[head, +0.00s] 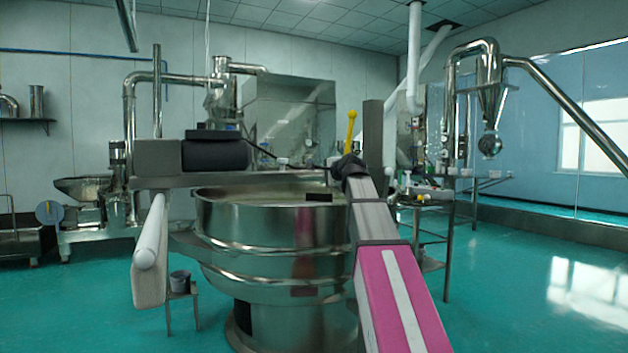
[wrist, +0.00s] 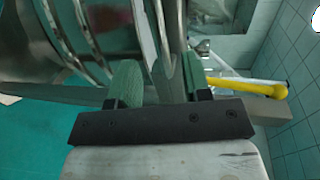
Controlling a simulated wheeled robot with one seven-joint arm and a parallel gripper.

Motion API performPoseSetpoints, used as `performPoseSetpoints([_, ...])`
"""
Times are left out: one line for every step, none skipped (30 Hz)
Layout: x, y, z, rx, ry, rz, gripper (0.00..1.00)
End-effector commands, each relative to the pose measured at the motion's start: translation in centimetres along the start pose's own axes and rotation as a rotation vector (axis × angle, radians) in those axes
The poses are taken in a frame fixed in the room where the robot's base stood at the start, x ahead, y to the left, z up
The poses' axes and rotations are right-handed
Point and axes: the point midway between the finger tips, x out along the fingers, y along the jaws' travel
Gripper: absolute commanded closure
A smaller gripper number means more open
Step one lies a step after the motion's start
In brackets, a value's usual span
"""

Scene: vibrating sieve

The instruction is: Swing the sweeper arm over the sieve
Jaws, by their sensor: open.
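The sieve (head: 290,235) is a large round steel drum on a pedestal in the middle of the head view. A grey beam (head: 240,180), apparently the sweeper arm, lies across its top, with dark boxes at its left end. A yellow handle (head: 351,125) stands up near the right end of the beam. It also shows in the wrist view (wrist: 235,88), to the right of the fingers and apart from them. My gripper (wrist: 155,75) has green fingers and is open beside the sieve's metal wall. In the head view its fingers are hidden behind my wrist.
A grey post (head: 373,140) stands right behind my wrist. Steel tables (head: 430,205) stand behind at the right. The green floor at right is clear.

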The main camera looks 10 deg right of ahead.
Motion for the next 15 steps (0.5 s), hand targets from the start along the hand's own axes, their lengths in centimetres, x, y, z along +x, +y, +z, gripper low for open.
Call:
performPoseSetpoints([0.9,-0.1,-0.1,0.000,-0.001,0.001,0.56])
performPoseSetpoints([1.3,-0.1,-0.1,0.000,-0.001,0.001,0.56])
performPoseSetpoints([2.0,-0.1,-0.1,0.000,0.000,0.001,0.56])
performPoseSetpoints([2.5,-0.1,-0.1,0.000,-0.001,0.001,0.56])
performPoseSetpoints([3.1,-0.1,-0.1,0.000,-0.001,0.001,0.56])
performPoseSetpoints([3.8,-0.1,-0.1,-0.001,-0.002,0.002,0.56])
performPoseSetpoints([4.4,-0.1,0.0,-0.001,-0.002,0.002,0.56])
performPoseSetpoints([4.9,-0.1,-0.1,-0.001,-0.002,0.002,0.56])
performPoseSetpoints([5.7,-0.2,-0.1,-0.001,-0.001,0.001,0.56])
performPoseSetpoints([6.2,-0.1,-0.1,-0.001,-0.001,0.001,0.56])
performPoseSetpoints([6.7,-0.1,-0.1,-0.001,-0.001,0.001,0.56])
performPoseSetpoints([7.3,-0.1,-0.1,-0.001,-0.001,0.002,0.56])
performPoseSetpoints([7.7,-0.1,-0.1,-0.001,-0.001,0.002,0.56])
performPoseSetpoints([8.1,-0.1,-0.1,-0.001,-0.001,0.002,0.56])
performPoseSetpoints([8.5,-0.1,-0.1,-0.001,0.000,0.001,0.56])
